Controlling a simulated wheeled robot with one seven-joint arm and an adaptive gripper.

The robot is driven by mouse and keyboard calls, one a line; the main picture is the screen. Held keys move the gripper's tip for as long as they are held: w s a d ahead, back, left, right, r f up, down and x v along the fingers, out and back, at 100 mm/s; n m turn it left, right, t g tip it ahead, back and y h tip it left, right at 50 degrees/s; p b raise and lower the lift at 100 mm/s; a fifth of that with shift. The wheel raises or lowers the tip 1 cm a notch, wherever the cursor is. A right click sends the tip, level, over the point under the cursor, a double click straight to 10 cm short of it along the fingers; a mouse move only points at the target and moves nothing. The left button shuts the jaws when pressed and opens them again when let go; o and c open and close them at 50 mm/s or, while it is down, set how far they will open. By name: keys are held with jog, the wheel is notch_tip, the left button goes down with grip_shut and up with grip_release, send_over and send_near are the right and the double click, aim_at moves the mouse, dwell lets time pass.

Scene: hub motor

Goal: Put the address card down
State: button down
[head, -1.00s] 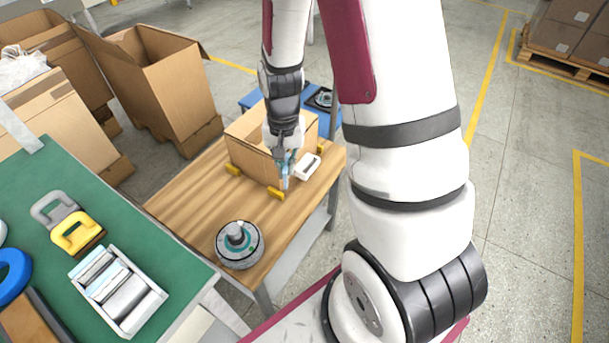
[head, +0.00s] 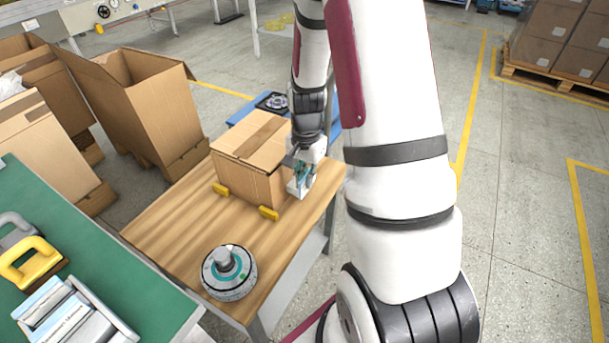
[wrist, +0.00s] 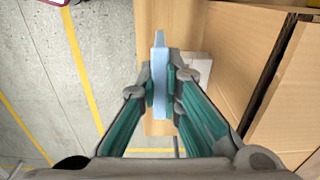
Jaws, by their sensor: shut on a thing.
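The address card (wrist: 159,85) is a thin pale-blue piece seen nearly edge-on in the wrist view. My gripper (wrist: 161,92) is shut on it, with a teal finger on each side. In the head view my gripper (head: 302,178) is low over the wooden table (head: 165,222), just right of the closed carton (head: 242,172). A white item (head: 298,190) shows right at the fingers there, and a pale block (wrist: 197,66) lies behind the right finger in the wrist view. I cannot tell whether the card touches the table.
A round hub motor (head: 228,272) stands at the table's front. Yellow corner stops (head: 269,213) hold the carton. A green bench (head: 95,255) with a card rack (head: 72,318) and yellow handle (head: 32,262) is at left. Open cartons (head: 150,105) stand behind. The table's middle is clear.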

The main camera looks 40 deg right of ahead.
jog(key=w+d, duration=0.2)
jog(key=w, duration=0.1)
jog(key=w+d, duration=0.1)
jog(key=shift+w+d+f+b, duration=0.35)
jog(key=shift+f+b, duration=0.5)
jog(key=shift+f, duration=1.2)
jog(key=shift+f, duration=0.15)
jog(key=c, duration=1.8)
grip_release()
jog(key=shift+o, duration=0.2)
